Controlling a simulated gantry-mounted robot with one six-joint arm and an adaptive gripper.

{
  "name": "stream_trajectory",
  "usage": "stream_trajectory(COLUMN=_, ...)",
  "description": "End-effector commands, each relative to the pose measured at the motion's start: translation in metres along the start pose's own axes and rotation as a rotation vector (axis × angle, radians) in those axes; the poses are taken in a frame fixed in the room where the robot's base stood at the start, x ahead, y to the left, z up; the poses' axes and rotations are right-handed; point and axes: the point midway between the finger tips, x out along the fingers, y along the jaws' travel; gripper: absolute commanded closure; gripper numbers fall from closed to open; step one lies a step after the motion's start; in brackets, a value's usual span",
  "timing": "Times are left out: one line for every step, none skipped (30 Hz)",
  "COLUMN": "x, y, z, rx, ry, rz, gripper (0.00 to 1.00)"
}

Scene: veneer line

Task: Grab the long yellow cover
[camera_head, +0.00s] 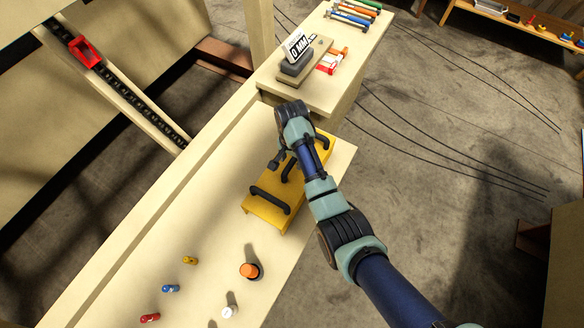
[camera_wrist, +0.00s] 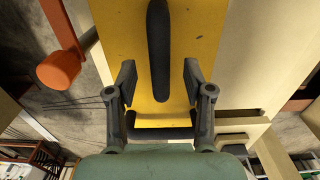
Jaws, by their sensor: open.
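The long yellow cover (camera_head: 262,211) lies on the pale bench, partly hidden by my arm. It has black bar handles, one of them (camera_head: 270,200) near its front end. My gripper (camera_head: 281,160) is above the cover, its fingers apart and empty. In the wrist view the yellow cover (camera_wrist: 200,35) fills the middle. A long black handle (camera_wrist: 158,45) runs lengthwise between my open fingers (camera_wrist: 158,75), touching neither. Another dark handle (camera_wrist: 160,133) lies crosswise, close to my palm.
Small yellow (camera_head: 190,260), blue (camera_head: 170,288) and red (camera_head: 150,318) pieces, an orange-topped cylinder (camera_head: 250,270) and a white knob (camera_head: 229,312) stand at the front. A grey block with a sign (camera_head: 297,63) and several tools (camera_head: 352,16) are on the far bench.

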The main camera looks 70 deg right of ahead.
Motion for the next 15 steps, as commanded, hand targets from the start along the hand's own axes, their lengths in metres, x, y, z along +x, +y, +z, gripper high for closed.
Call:
stream_trajectory(x=0.009, y=0.001, z=0.0, rx=0.0, ry=-0.002, rz=0.003, gripper=0.48)
stream_trajectory(x=0.014, y=0.001, z=0.0, rx=0.0, ry=-0.002, rz=0.002, gripper=0.48)
stream_trajectory(x=0.019, y=0.001, z=0.0, rx=0.0, ry=-0.001, rz=0.001, gripper=0.48)
stream_trajectory(x=0.022, y=0.001, z=0.0, rx=0.0, ry=0.0, rz=0.0, gripper=0.48)
stream_trajectory(x=0.024, y=0.001, z=0.0, rx=-0.001, ry=-0.001, rz=0.001, gripper=0.48)
stream_trajectory(x=0.026, y=0.001, z=0.0, rx=-0.001, ry=0.0, rz=0.0, gripper=0.48)
stream_trajectory(x=0.026, y=0.0, z=0.0, rx=-0.001, ry=0.0, rz=0.0, gripper=0.48)
stream_trajectory(x=0.026, y=0.0, z=0.0, rx=-0.001, ry=0.001, rz=-0.001, gripper=0.48)
stream_trajectory(x=0.026, y=0.0, z=0.0, rx=-0.001, ry=0.001, rz=-0.001, gripper=0.48)
stream_trajectory(x=0.026, y=0.0, z=0.0, rx=-0.001, ry=0.001, rz=-0.001, gripper=0.48)
stream_trajectory(x=0.026, y=0.0, z=0.0, rx=-0.001, ry=0.001, rz=-0.001, gripper=0.48)
stream_trajectory(x=0.026, y=0.0, z=0.0, rx=-0.001, ry=0.001, rz=-0.001, gripper=0.5)
stream_trajectory(x=0.026, y=0.0, z=0.0, rx=-0.001, ry=0.001, rz=-0.001, gripper=0.55)
stream_trajectory(x=0.026, y=0.0, z=0.0, rx=-0.001, ry=0.001, rz=-0.001, gripper=0.6)
stream_trajectory(x=0.026, y=0.0, z=0.0, rx=-0.001, ry=0.001, rz=-0.001, gripper=0.67)
